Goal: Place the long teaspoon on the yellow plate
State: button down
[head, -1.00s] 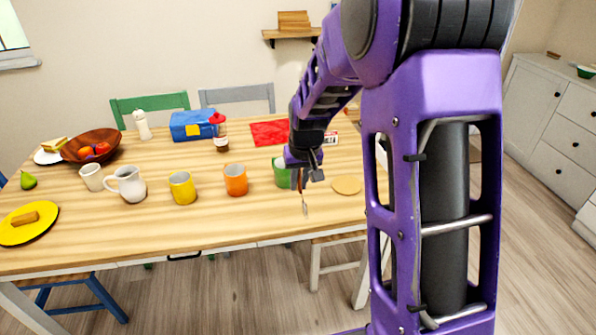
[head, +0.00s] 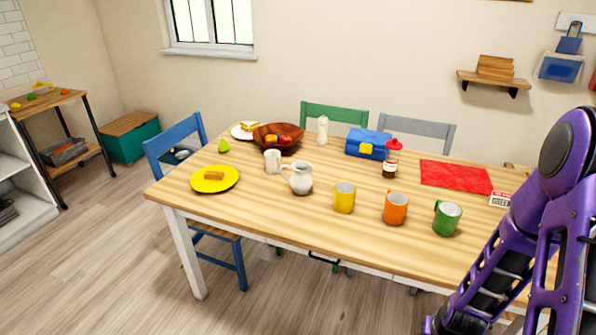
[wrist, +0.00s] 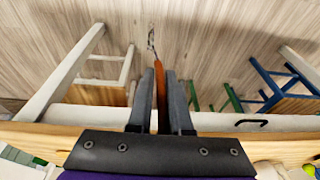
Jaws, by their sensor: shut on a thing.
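The yellow plate (head: 210,187) lies flat near the left end of the wooden table, with a brown block-like piece (head: 214,175) on it. My gripper (wrist: 159,80) shows in the wrist view, shut on the long teaspoon (wrist: 159,105). The spoon's orange-brown handle is between the fingers, and its metal end sticks out beyond the fingertips over the floor, past the table edge. In the head view the gripper and spoon are out of frame. Only purple parts of my arm show at the lower right, far from the plate.
On the table (head: 270,222) stand a white jug (head: 300,180), white cup (head: 272,161), yellow mug (head: 344,198), orange mug (head: 396,208) and green mug (head: 447,218). A blue chair (head: 180,140) stands at the left end.

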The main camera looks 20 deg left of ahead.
aim_at(217, 184)
jog(key=j+u, duration=0.1)
jog(key=j, duration=0.85)
jog(key=i+j+u, duration=0.1)
jog(key=j, duration=0.85)
jog(key=i+j+u, duration=0.1)
jog(key=j, duration=0.8)
